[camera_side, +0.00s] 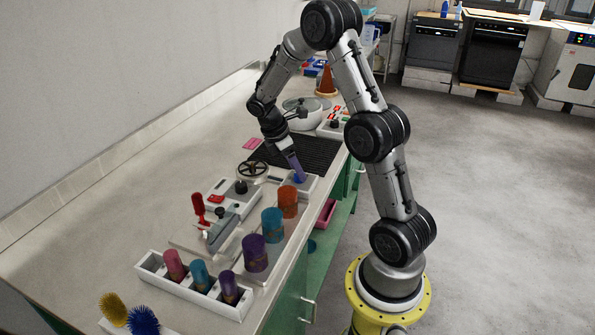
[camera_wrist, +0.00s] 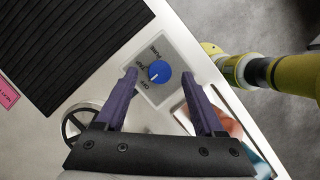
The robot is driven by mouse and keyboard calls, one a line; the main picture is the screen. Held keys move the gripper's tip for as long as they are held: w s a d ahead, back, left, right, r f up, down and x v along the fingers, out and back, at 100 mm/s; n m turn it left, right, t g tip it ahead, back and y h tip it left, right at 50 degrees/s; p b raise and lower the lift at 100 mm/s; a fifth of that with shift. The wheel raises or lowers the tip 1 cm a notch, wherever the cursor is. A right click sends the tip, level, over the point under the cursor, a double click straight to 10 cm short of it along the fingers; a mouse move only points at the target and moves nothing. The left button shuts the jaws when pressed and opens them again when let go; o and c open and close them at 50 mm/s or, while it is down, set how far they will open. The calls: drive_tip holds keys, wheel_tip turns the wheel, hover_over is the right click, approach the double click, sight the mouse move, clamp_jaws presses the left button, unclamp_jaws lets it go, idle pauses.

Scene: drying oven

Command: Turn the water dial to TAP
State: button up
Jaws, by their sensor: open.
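The water dial (camera_wrist: 162,70) is a round blue knob with a white pointer, on a pale grey plate lettered PURE, TAP and OFF. In the wrist view its pointer faces lower left, towards the OFF and TAP side; I cannot tell exactly which. My gripper (camera_wrist: 159,76) is open, with its purple fingers on either side of the dial in that view. Contact with the dial cannot be made out. In the side view my gripper (camera_side: 297,173) points down over the dial (camera_side: 298,180) near the counter's right edge.
A black ribbed mat (camera_wrist: 60,40) lies beside the dial plate. A handwheel (camera_side: 252,170) stands close by. Several coloured cylinders, including an orange one (camera_side: 288,201), stand nearer the camera. A white rack (camera_side: 190,288) holds more. The floor right of the counter is clear.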

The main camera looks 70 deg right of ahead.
drive_tip(key=shift+x, duration=0.9)
clamp_jaws()
